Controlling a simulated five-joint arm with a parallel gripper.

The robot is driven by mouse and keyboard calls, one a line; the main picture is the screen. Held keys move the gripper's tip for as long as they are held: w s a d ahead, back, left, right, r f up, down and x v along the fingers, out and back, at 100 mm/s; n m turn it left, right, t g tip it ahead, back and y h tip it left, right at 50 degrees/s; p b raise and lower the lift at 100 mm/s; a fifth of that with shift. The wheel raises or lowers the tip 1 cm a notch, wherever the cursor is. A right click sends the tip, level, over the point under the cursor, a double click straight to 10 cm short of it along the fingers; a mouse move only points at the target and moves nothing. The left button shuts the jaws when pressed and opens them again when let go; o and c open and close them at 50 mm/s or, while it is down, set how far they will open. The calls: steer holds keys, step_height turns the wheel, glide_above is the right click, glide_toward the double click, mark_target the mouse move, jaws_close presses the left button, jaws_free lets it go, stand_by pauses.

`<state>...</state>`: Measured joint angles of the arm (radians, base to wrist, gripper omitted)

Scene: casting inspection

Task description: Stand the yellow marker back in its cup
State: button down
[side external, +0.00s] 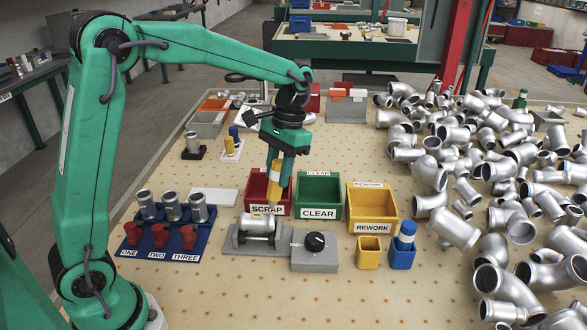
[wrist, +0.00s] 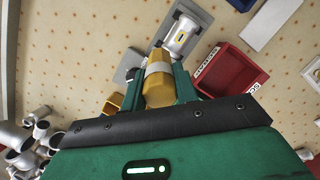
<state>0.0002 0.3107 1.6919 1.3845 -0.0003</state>
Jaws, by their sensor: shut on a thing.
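My gripper (side external: 281,165) is shut on the yellow marker (side external: 272,190), which has a white band and points down. The marker's lower end is just above or at the silver casting (side external: 258,224) on a grey fixture; I cannot tell if they touch. The small yellow cup (side external: 368,254) stands empty to the right. Beside it, the blue cup (side external: 402,257) holds a blue marker (side external: 406,232).
A grey block with a black knob (side external: 315,242) stands between casting and yellow cup. A blue rack (side external: 135,256) with castings is at left. Heaped pipe fittings (side external: 500,170) fill the right.

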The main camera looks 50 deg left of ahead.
steer(key=shift+d, duration=0.1)
steer(key=w+d+f+t, duration=0.1)
steer(key=w+d, duration=0.4)
steer(key=d, duration=0.4)
steer(key=w+d+f+t, duration=0.1)
steer(key=w+d, duration=0.5)
steer(key=d, duration=0.3)
steer(key=shift+w+t, duration=0.15)
steer(key=shift+t, duration=0.25)
steer(key=shift+d, duration=0.1)
step_height(320, 180, down, 10)
steer(key=shift+r, duration=0.2)
steer(key=shift+f, duration=0.15)
steer(key=c, duration=1.1)
jaws_free()
